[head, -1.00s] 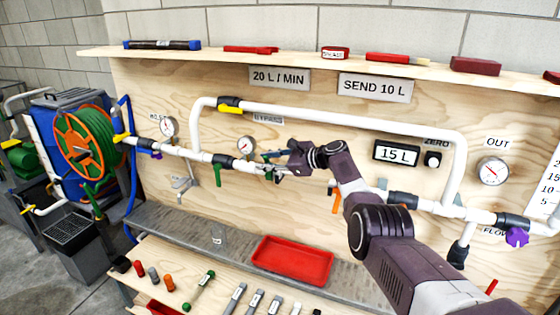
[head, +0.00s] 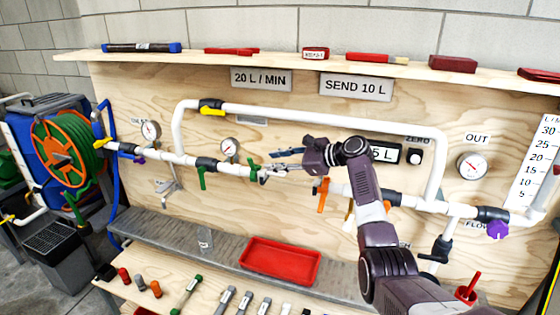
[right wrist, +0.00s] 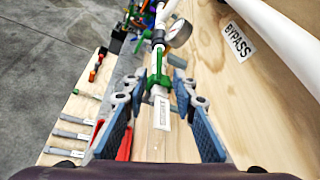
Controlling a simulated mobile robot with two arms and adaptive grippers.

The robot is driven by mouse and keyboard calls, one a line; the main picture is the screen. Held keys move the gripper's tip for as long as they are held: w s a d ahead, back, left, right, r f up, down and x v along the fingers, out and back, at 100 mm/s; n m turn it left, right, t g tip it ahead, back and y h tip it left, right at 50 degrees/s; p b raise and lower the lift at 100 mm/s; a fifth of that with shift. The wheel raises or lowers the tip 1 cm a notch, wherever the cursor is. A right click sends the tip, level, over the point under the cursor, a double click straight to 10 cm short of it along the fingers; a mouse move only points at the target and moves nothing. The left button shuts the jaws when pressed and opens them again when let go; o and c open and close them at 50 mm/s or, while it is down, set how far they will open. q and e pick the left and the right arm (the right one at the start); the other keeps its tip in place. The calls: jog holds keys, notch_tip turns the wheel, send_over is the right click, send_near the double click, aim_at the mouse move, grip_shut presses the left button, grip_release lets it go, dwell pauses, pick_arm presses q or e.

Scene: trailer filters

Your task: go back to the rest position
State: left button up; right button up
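My right gripper (head: 272,164) is open in front of the wooden panel, beside the white pipe run. In the right wrist view its two blue-padded fingers (right wrist: 158,88) stand apart. A white pipe with a green-handled valve (right wrist: 160,80) shows beyond and between them, and nothing appears gripped. In the head view the green valve handle (head: 201,176) is left of the fingertips, and an orange handle (head: 323,194) is below my right wrist. My right arm covers part of the litre display (head: 385,153) and pipe. My left gripper is not in view.
A red tray (head: 280,262) lies on the grey ledge below the panel. Several tools lie on the lower bench. A shelf (head: 280,57) with red items runs above. A hose reel (head: 65,150) stands at the left. Gauges and pipes line the panel.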

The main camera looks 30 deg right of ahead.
jog(key=shift+v, duration=0.8)
